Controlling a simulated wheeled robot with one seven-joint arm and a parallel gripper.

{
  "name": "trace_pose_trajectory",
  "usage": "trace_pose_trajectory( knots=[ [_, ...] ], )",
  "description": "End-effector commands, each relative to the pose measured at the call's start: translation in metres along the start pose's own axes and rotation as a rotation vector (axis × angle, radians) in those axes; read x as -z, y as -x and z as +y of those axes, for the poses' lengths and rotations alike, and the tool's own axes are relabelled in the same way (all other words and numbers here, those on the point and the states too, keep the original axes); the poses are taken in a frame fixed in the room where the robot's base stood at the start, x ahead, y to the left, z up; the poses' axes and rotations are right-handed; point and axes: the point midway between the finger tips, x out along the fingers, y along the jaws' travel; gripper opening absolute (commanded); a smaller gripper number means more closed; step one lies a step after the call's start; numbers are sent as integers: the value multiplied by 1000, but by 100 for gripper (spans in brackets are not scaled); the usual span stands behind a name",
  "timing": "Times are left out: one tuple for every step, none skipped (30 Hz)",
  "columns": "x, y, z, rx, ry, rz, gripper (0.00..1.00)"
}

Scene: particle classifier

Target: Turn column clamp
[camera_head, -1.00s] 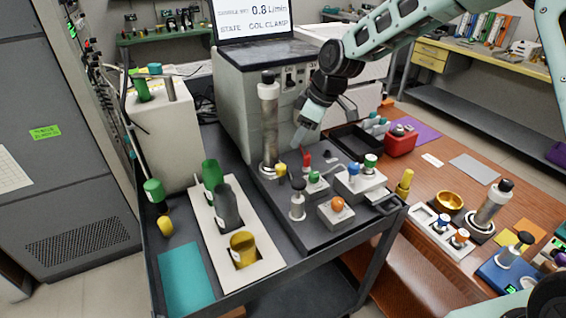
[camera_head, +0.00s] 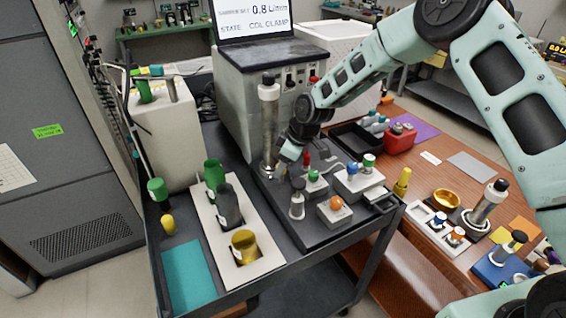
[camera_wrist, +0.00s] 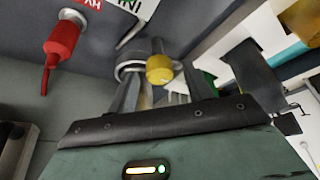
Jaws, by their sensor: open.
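The column (camera_head: 268,125) stands upright on the dark deck of the cart, a pale cylinder with a black cap. The yellow clamp knob (camera_wrist: 159,69) shows in the wrist view beside a metal ring (camera_wrist: 130,69) at the column's foot. My gripper (camera_wrist: 163,80) is open, with its fingers on either side of the yellow knob; whether they touch it I cannot tell. In the head view my gripper (camera_head: 283,163) is at the column's foot and hides the knob.
A red-handled part (camera_wrist: 62,40) is close to my gripper in the wrist view. Blocks with an orange knob (camera_head: 336,203) and a blue knob (camera_head: 352,169) stand to the right. A white rack (camera_head: 222,238) holds bottles at left.

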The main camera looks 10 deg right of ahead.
Motion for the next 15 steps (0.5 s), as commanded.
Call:
trace_pose_trajectory(
  knots=[
    [0,0,0,0,0,0,51],
    [0,0,0,0,0,0,48],
    [0,0,0,0,0,0,37],
    [0,0,0,0,0,0,28],
    [0,0,0,0,0,0,20],
    [0,0,0,0,0,0,9],
    [0,0,0,0,0,0,6],
    [0,0,0,0,0,0,6],
    [0,0,0,0,0,0,6],
    [0,0,0,0,0,0,6],
    [0,0,0,-1,-1,0,6],
    [0,0,0,-1,-3,0,6],
    [0,0,0,-3,-5,0,6],
    [0,0,0,-4,-9,0,6],
    [0,0,0,-7,-15,0,6]
  ],
)
